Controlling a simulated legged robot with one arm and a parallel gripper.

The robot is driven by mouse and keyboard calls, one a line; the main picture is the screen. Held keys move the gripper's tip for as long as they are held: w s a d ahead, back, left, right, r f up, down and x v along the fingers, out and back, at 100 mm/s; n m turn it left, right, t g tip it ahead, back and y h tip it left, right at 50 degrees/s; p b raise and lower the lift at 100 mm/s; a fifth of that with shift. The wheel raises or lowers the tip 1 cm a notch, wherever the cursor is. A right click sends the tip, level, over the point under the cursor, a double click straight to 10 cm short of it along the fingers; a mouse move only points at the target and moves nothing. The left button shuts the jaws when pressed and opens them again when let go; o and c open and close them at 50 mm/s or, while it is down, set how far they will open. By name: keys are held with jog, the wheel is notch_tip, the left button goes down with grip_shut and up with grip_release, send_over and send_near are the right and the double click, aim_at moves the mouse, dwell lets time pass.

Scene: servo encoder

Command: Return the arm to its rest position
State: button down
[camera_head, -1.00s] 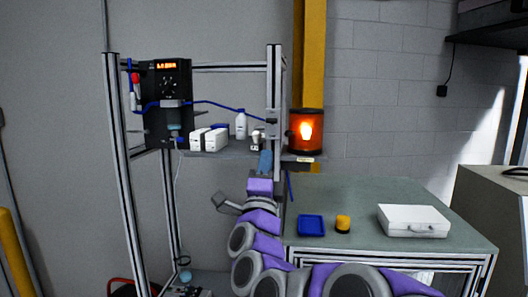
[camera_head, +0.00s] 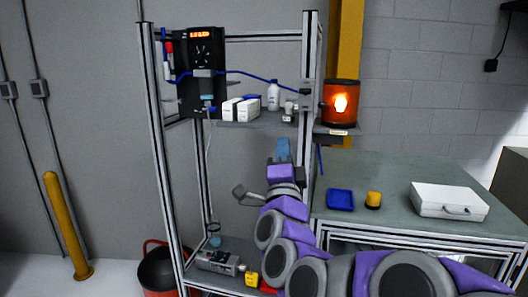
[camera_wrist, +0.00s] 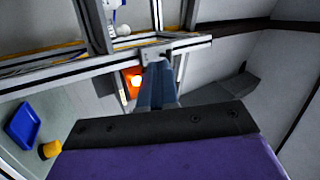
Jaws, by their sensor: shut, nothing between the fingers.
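My gripper (camera_head: 283,150) has blue fingers and sits at the end of my purple and grey arm. In the head view it points up in front of the rack's right post, left of the green table. In the wrist view my gripper (camera_wrist: 158,80) shows its blue fingers together, with nothing between them. The fingers appear in front of the rack's metal frame (camera_wrist: 100,57). I cannot tell how far they are from it.
The rack (camera_head: 157,130) holds a black device (camera_head: 203,90), white boxes (camera_head: 238,110) and a bottle (camera_head: 273,95). An orange lamp (camera_head: 340,103) glows beside it. The table (camera_head: 400,175) carries a blue tray (camera_head: 340,199), a yellow cylinder (camera_head: 373,200) and a white case (camera_head: 449,201).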

jog(key=s+a+f+n+g+y, duration=0.35)
jog(key=f+n+g, duration=0.2)
jog(key=f, duration=0.25)
jog(key=s+a+f+n+g+y, duration=0.3)
jog(key=a+f+n+g+y, duration=0.15)
jog(key=f+n, duration=0.35)
jog(key=s+d+f+n+g+h+b, duration=0.1)
jog(key=s+d+f+g, duration=0.2)
jog(key=s+f, duration=0.3)
jog(key=s+d+f+n+g+h, duration=0.1)
jog(key=s+d+f+g, duration=0.1)
jog(key=s+f+g, duration=0.35)
jog(key=s+d+f+g+h, duration=0.1)
jog(key=s+d+f+g, duration=0.1)
jog(key=s, duration=0.6)
jog(key=s+d+f+n+g+h, duration=0.1)
jog(key=s+d+f+g, duration=0.1)
jog(key=s, duration=0.6)
jog(key=s+d+f+g+h, duration=0.1)
jog(key=s+d+f+g, duration=0.2)
jog(key=s, duration=0.5)
jog(key=shift+d+f+b, duration=0.35)
jog(key=shift+d+f, duration=0.15)
jog(key=shift+d, duration=0.35)
jog(key=shift+s+n, duration=0.1)
jog(key=shift+n, duration=0.15)
